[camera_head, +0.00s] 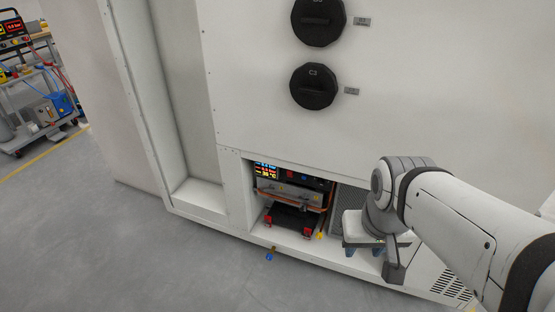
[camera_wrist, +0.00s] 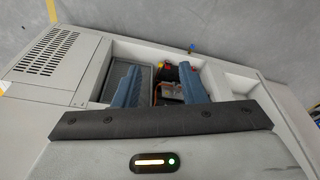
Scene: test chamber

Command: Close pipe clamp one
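An open recess low in the white cabinet holds a unit with a lit display (camera_head: 265,170), copper-coloured pipes and red and yellow parts. No part in it can be told for certain as pipe clamp one. Red pieces (camera_head: 306,232) sit at the unit's front, with a small yellow piece (camera_head: 320,236) near the recess edge. My gripper (camera_head: 363,252) is just right of the unit, in front of the cabinet. In the wrist view, its two blue fingers (camera_wrist: 158,78) stand wide apart, with nothing held between them. The right finger partly hides the unit (camera_wrist: 170,92).
Two round black knobs, the lower marked C3 (camera_head: 314,86), are on the panel above. A grey mesh panel (camera_head: 346,198) is right of the unit. A small blue item (camera_head: 269,257) shows by the cabinet's base. The floor at left is clear, with a trolley (camera_head: 40,110) beyond.

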